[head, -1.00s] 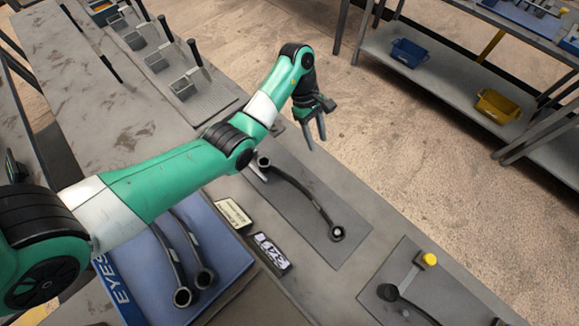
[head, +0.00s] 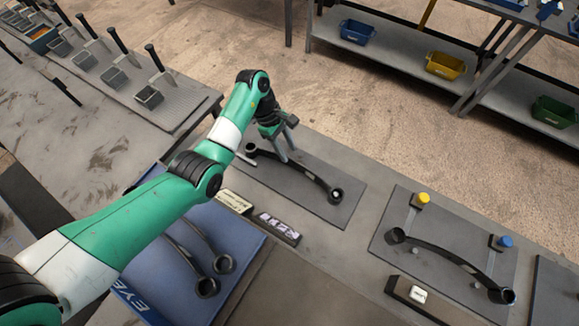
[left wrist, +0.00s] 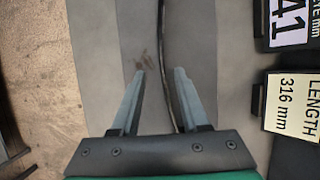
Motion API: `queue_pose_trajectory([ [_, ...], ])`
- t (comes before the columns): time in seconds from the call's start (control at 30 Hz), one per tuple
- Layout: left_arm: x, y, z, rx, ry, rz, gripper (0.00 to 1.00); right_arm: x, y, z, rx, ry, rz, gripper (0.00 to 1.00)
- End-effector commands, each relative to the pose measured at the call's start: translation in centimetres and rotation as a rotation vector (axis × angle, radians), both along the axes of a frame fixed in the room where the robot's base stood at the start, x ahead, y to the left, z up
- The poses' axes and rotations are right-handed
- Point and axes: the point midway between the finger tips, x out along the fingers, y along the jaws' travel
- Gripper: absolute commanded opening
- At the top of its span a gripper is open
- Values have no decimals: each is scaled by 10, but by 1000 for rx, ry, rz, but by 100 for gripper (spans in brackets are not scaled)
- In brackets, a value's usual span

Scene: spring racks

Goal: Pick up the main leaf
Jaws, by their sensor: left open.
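A long dark curved leaf with a round eye at each end (head: 312,178) lies on a grey plate (head: 335,212) in the middle of the head view; I take it for the main leaf. My left gripper (head: 287,156) is open, pointing down at the leaf's middle-left part. In the left wrist view the leaf (left wrist: 163,45) shows as a thin dark strip running between the spread fingers (left wrist: 159,75), closer to the right finger. Touching cannot be told. My right gripper is out of view.
Two more leaves (head: 190,258) lie on the blue EYES tray (head: 245,268). Labels (head: 278,228) sit beside the plate; one reads LENGTH 316 mm in the wrist view (left wrist: 292,103). Another leaf (head: 445,257) lies on a right-hand plate with yellow and blue knobs. Grey bins (head: 150,97) stand back left.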

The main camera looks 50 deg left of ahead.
Motion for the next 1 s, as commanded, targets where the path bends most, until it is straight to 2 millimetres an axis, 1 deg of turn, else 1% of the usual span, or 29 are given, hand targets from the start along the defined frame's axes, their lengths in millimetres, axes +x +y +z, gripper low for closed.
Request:
queue_pose_trajectory([
  [0.07, 0, 0, 0, 0, 0, 0, 45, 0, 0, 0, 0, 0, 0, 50],
  [0.17, 0, -4, -8, -1, 2, -1, 45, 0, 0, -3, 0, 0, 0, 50],
  [0.4, 2, -20, -45, -1, 2, -2, 45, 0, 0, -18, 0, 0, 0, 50],
  [0.47, 3, -21, -48, 0, 1, -1, 45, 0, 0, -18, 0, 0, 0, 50],
  [0.67, 3, -21, -47, 0, 0, 0, 45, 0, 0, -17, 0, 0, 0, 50],
  [0.7, 3, -21, -47, 0, 0, 0, 38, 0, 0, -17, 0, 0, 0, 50],
  [0.77, 3, -21, -47, 0, 0, 0, 27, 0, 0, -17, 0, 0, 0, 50],
  [0.9, 3, -21, -47, 0, 0, 0, 2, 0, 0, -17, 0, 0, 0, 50],
  [0.93, 3, -21, -47, 0, 0, 0, 0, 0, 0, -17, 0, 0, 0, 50],
  [1.0, 3, -21, -47, 0, 0, 0, 0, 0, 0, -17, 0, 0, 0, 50],
])
